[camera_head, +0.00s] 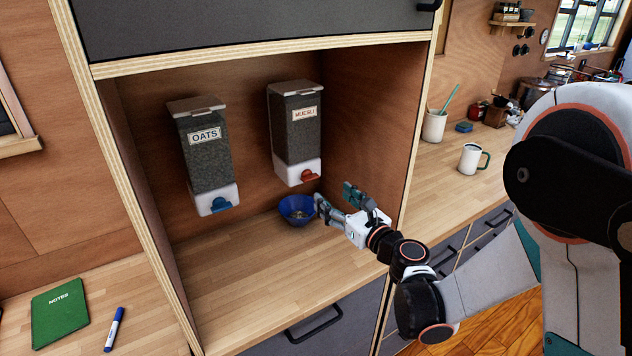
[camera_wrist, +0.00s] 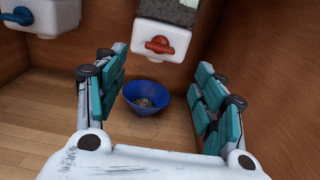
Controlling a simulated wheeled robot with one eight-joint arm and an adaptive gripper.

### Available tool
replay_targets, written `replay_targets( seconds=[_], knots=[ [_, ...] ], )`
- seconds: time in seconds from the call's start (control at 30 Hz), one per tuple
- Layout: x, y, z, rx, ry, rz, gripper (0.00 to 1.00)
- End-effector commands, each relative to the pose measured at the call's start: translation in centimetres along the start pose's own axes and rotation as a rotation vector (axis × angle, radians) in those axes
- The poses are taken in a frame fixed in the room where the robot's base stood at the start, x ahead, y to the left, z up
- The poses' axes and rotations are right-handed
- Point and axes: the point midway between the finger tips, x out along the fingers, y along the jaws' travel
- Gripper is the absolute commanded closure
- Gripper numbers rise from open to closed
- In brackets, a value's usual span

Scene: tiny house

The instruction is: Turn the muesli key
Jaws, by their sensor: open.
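The muesli dispenser (camera_head: 296,138), a tall box with a "MUESLI" label, hangs on the back wall of the niche. Its red key (camera_head: 308,176) is on the white base and also shows in the wrist view (camera_wrist: 160,45), between and beyond my fingers. A blue bowl (camera_head: 297,208) stands on the counter below the dispenser. In the wrist view the bowl (camera_wrist: 146,100) holds some muesli-like bits. My gripper (camera_head: 337,201) is open and empty, to the right of the bowl and below the key. It also shows in the wrist view (camera_wrist: 160,90), touching neither key nor bowl as far as I can see.
The oats dispenser (camera_head: 205,155) with a blue key (camera_head: 221,204) hangs to the left. The niche's right wall (camera_head: 372,120) is close to my gripper. The niche counter (camera_head: 240,270) is clear at the front. A white mug (camera_head: 470,160) stands outside, to the right.

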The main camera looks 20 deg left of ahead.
Motion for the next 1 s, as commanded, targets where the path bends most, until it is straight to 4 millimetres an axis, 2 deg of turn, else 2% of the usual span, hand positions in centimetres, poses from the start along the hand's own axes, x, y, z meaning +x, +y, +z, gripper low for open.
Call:
replay_targets(
  seconds=[0.3, 0.5, 0.7, 1.0],
  knots=[
    [6.4, 0.0, -0.1, 0.002, -0.001, 0.0, 0.37],
    [9.3, -0.1, -0.1, 0.003, -0.001, -0.002, 0.37],
    [10.7, -0.1, 0.0, 0.003, -0.001, -0.002, 0.37],
    [10.8, -0.1, 0.1, 0.003, -0.001, -0.002, 0.37]
  ],
)
